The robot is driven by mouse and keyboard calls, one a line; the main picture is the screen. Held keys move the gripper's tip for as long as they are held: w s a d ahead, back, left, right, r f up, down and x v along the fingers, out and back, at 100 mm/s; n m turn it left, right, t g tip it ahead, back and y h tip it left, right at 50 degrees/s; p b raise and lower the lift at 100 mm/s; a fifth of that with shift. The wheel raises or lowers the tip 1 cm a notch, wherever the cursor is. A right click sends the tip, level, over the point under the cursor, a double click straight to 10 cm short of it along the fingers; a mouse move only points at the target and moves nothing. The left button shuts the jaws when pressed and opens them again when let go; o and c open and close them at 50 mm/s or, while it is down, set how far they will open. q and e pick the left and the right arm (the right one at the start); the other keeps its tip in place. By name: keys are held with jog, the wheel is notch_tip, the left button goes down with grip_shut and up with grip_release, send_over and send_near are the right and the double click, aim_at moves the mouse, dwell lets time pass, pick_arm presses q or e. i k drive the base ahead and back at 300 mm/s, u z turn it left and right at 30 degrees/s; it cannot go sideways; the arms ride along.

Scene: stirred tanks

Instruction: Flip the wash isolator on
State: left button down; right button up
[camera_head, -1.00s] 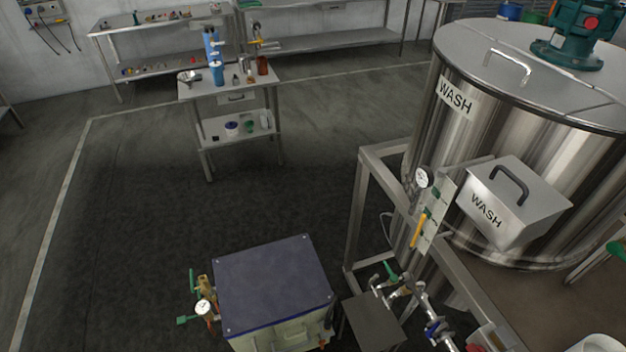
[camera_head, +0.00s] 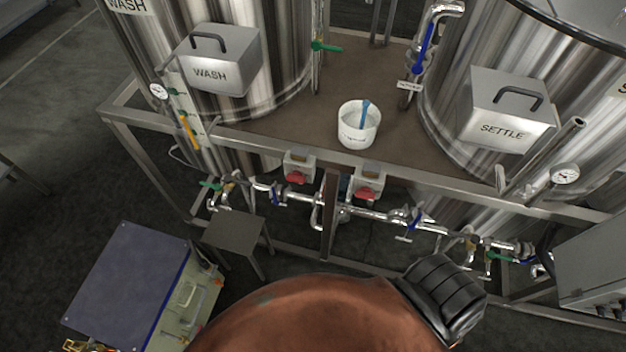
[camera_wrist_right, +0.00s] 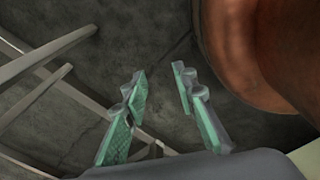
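Two grey isolator boxes with red handles are fixed side by side to the front rail of the tank stand in the head view. The left isolator (camera_head: 299,168) is nearer the tank marked WASH (camera_head: 210,72); the right isolator (camera_head: 367,185) is nearer the one marked SETTLE. Any wording on the isolators is too small to read. Both red handles look roughly crosswise. My right gripper (camera_wrist_right: 158,72) is open and empty in the right wrist view, with green pads apart over the dark floor. It is away from the isolators. My left gripper is not in view.
Steel pipes with valves (camera_head: 275,193) run below the isolators. A white bucket (camera_head: 358,128) stands on the brown deck above them. A small grey stool (camera_head: 236,232) and a blue-topped machine (camera_head: 125,275) stand at the left. The SETTLE tank (camera_head: 515,100) is at the right.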

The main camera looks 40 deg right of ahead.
aim_at(296, 176)
jog(key=k, duration=0.8)
jog(key=z, duration=0.8)
jog(key=i, duration=1.1)
jog(key=u, duration=0.1)
